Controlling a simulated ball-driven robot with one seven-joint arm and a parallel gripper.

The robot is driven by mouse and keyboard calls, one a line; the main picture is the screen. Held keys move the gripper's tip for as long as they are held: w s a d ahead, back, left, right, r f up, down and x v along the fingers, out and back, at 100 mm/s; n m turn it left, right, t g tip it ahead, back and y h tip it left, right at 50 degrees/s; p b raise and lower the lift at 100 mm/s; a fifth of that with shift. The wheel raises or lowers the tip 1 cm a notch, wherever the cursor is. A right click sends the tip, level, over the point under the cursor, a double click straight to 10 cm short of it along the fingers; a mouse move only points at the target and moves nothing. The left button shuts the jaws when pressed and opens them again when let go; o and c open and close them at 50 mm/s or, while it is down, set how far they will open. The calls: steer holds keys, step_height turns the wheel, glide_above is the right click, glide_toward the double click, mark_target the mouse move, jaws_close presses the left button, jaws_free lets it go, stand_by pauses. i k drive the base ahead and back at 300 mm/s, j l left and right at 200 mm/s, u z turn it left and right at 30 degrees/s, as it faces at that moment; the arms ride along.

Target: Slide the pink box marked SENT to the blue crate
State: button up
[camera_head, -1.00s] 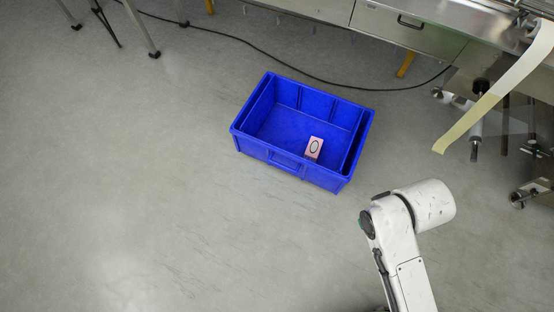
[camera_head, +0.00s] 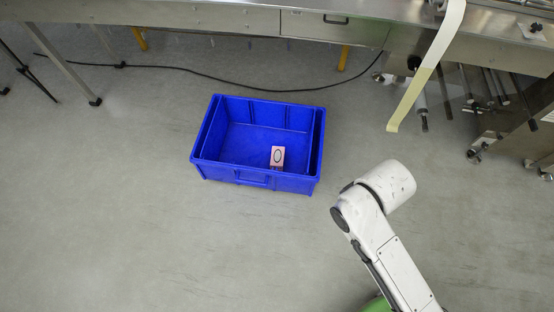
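A blue crate (camera_head: 203,165) stands on the grey floor near the middle of the view. The mark is too small to read as a word. My arm shows at the lower right, to the right of the crate and apart from it. My gripper is not in view, so I cannot see its fingers or whether it holds anything.
A steel machine bench (camera_head: 210,17) runs along the top, with legs reaching the floor. A black cable (camera_head: 190,72) lies behind the crate. A pale strip of film (camera_head: 430,70) hangs down at the upper right. The floor left and front of the crate is clear.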

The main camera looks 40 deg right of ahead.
mark_target(278, 156)
steer(key=i+l+z, duration=0.15)
steer(key=i+z, duration=0.25)
steer(key=i, duration=0.3)
steer(key=i+z, duration=0.45)
steer(key=i, duration=0.2)
